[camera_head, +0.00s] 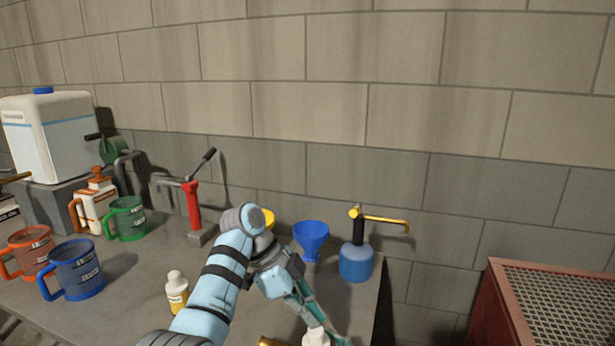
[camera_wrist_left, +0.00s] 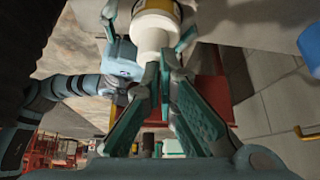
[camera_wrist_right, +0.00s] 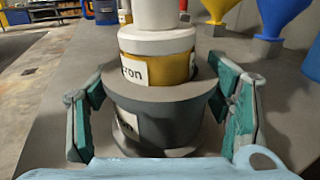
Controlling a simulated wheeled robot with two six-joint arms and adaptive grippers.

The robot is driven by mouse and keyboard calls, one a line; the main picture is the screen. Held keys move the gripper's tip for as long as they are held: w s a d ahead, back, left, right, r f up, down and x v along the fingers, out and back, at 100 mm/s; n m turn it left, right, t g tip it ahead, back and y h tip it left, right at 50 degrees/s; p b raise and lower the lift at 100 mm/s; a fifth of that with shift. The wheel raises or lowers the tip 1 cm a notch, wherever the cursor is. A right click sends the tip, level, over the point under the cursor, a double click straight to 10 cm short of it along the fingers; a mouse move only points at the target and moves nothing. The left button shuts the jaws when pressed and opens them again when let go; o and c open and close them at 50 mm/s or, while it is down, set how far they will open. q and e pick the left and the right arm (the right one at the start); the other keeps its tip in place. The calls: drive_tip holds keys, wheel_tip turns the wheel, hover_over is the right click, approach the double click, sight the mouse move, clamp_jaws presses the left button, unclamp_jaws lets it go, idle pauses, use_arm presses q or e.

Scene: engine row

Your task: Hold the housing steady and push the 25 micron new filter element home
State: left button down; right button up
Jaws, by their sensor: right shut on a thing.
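The grey housing (camera_wrist_right: 160,113) stands upright in the right wrist view, with a wide rim and a partly hidden label. The filter element (camera_wrist_right: 185,67) stands in its mouth, with a yellow band, white upper body and a label ending in "ron". Part of the band shows above the rim. My right gripper (camera_wrist_right: 160,118) has its fingers on both sides of the housing, shut on it. In the left wrist view, my left gripper (camera_wrist_left: 160,70) has its fingertips almost together at the filter's white end (camera_wrist_left: 152,30). The head view shows the white top (camera_head: 315,338) at the bottom edge.
A blue funnel (camera_head: 311,239), a blue canister with brass nozzle (camera_head: 356,262) and a red hand pump (camera_head: 193,208) stand behind my left arm. A small bottle (camera_head: 176,291) and several mugs are to the left. A red mesh-topped box (camera_head: 500,310) is at right, beyond the bench edge.

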use_arm(q)
drive_tip(key=shift+s+f, duration=0.15)
drive_tip(key=shift+f, duration=0.5)
drive_tip(key=shift+r, duration=1.6)
drive_tip(key=v, duration=1.2)
use_arm(e)
drive_tip(key=o, duration=1.7)
